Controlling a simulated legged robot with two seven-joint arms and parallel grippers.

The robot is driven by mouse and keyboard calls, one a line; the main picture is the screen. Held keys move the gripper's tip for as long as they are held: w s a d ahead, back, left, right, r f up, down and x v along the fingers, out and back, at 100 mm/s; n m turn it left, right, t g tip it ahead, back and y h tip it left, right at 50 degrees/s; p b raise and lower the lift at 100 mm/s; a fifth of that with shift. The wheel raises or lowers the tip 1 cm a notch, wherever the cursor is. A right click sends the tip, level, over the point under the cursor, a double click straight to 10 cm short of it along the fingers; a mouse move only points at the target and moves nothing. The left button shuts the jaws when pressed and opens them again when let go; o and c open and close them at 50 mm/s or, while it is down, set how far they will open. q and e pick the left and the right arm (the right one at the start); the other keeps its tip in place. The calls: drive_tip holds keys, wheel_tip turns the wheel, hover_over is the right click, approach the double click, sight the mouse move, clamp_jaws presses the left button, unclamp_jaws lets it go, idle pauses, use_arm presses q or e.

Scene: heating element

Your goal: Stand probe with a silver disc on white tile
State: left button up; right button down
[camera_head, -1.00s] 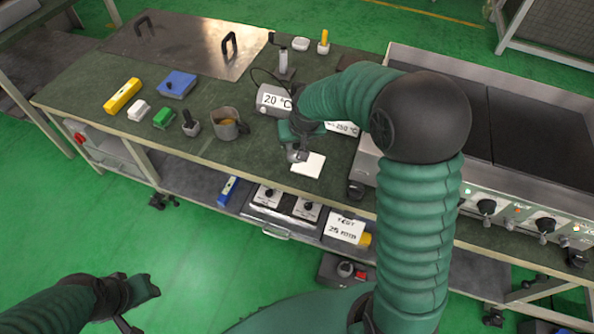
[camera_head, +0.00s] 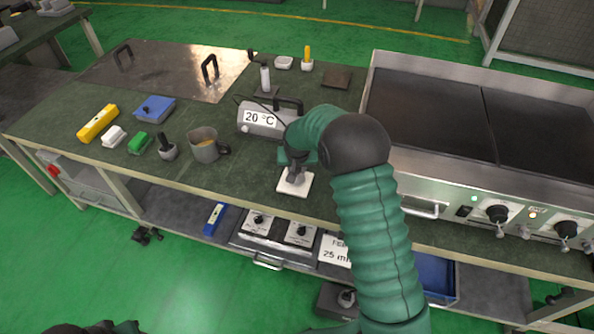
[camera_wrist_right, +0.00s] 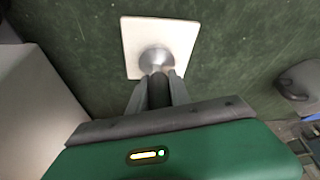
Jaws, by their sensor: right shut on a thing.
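The white tile (camera_head: 286,189) lies on the dark green bench top, near its front edge. My right gripper (camera_head: 296,164) is above it, shut on the probe's dark handle (camera_wrist_right: 158,92). The probe's silver disc (camera_wrist_right: 156,58) is over the lower middle of the tile (camera_wrist_right: 140,30) in the right wrist view and looks flat on it; I cannot tell whether they touch. The probe looks close to upright. Only a sliver of my left arm shows at the bottom left of the head view, and its jaws cannot be made out.
A grey device reading 20 °C (camera_head: 262,119) stands just behind the tile. A large griddle (camera_head: 432,110) is to the right. A metal mug (camera_head: 203,149), a small pot (camera_head: 167,152), a green brush (camera_head: 139,143) and a blue box (camera_head: 155,109) stand to the left.

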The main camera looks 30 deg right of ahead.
drive_tip(key=c, duration=1.6)
unclamp_jaws()
drive_tip(key=shift+a, duration=0.15)
drive_tip(key=shift+c, duration=0.2)
drive_tip(key=o, duration=0.5)
drive_tip(key=shift+a+r, duration=0.15)
drive_tip(key=shift+a, duration=0.25)
drive_tip(key=shift+c, duration=0.2)
use_arm(q)
drive_tip(key=shift+a+f, duration=0.1)
drive_tip(key=shift+a, duration=0.4)
drive_tip(key=shift+d, duration=0.1)
use_arm(e)
drive_tip(key=shift+d, duration=0.15)
